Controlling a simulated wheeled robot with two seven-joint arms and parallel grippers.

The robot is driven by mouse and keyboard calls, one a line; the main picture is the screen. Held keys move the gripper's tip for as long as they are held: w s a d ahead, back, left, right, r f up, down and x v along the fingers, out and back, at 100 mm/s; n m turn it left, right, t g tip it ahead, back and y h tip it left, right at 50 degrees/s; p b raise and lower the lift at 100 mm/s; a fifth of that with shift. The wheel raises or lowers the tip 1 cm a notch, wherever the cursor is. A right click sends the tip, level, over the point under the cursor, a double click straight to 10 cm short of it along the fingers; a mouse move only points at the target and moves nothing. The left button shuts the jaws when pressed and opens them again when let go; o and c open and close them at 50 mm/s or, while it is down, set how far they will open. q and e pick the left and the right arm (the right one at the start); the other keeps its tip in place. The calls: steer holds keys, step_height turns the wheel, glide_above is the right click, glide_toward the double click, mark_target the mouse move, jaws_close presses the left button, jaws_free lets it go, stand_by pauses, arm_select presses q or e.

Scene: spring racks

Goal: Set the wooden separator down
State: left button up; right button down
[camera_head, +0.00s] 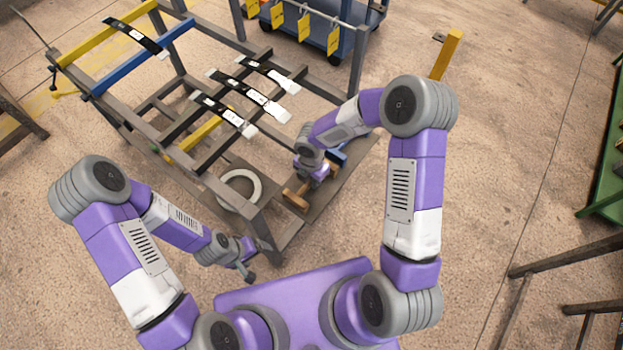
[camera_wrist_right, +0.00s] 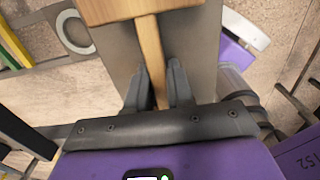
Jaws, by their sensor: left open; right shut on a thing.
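The wooden separator (camera_head: 296,196) is a light brown block with a narrow handle. It is at the lower grey shelf of the rack, near its front right part; I cannot tell whether it touches the shelf. In the right wrist view, the separator's handle (camera_wrist_right: 151,50) runs between the two dark fingers of my right gripper (camera_wrist_right: 158,78), which is shut on it. The wide block lies beyond the fingertips, partly cut off by the top edge. My left gripper (camera_head: 249,272) is open and empty, low beside the rack's front leg.
A white ring (camera_head: 240,190) lies on the lower shelf, left of the separator. A blue cart (camera_head: 335,40) stands behind, a yellow post (camera_head: 447,55) to the right.

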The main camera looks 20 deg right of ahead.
steer(key=shift+f, duration=0.1)
steer(key=c, duration=1)
jaws_free()
steer(key=shift+r, duration=0.2)
steer(key=shift+r, duration=0.35)
step_height(320, 180, up, 11)
steer(key=p, duration=0.3)
steer(key=shift+r, duration=0.2)
steer(key=shift+f, duration=0.1)
